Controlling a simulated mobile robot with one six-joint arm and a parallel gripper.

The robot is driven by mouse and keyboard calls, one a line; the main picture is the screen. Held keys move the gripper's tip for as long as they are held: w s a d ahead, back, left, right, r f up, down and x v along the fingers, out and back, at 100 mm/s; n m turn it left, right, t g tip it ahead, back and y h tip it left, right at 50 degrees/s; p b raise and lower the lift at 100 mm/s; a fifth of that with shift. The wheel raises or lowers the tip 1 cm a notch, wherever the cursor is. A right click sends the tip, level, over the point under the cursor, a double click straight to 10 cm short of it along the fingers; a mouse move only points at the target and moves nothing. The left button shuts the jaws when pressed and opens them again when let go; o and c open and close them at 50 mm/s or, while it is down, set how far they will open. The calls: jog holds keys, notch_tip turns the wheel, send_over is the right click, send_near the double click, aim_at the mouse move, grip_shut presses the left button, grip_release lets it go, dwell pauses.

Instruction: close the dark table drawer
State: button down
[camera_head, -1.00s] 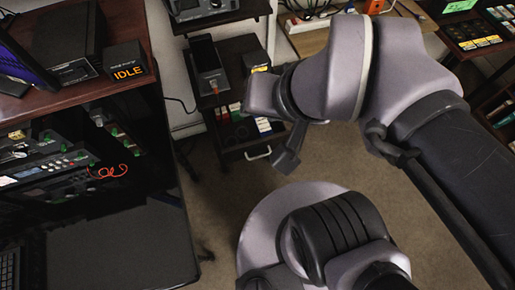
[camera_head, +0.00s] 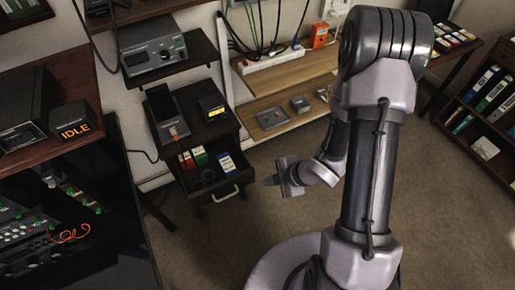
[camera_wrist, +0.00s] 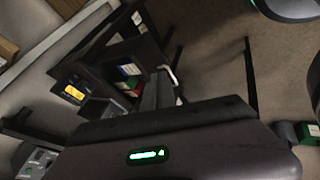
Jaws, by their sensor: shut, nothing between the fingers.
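The dark table drawer (camera_head: 222,200) stands open under the small dark table (camera_head: 208,136). Its pale handle (camera_head: 228,192) faces the lower right. Red, green, white and blue boxes and dark round items show inside it. My gripper (camera_head: 268,181) is shut and empty, to the right of the drawer front and apart from it in the head view. In the wrist view, the shut fingers (camera_wrist: 160,88) appear next to the drawer handle (camera_wrist: 173,73); I cannot tell whether they touch it. My gripper's body hides part of the drawer there.
A black device (camera_head: 166,113) and a yellow-labelled box (camera_head: 213,108) sit on the small table. A wooden shelf (camera_head: 288,112) stands behind to the right. A black cabinet (camera_head: 85,215) is at the left. Carpet (camera_head: 220,245) is clear in front of the drawer.

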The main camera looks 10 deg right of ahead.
jog(key=s+a+f, duration=0.1)
jog(key=a+f, duration=0.1)
jog(key=b, duration=0.5)
send_near(238, 182)
jog(key=shift+n+y, duration=0.3)
jog(key=shift+y, duration=0.1)
jog(key=x, duration=0.4)
jog(key=shift+w+d+f, duration=0.1)
jog(key=shift+w+f, duration=0.1)
jog(key=shift+f, duration=0.3)
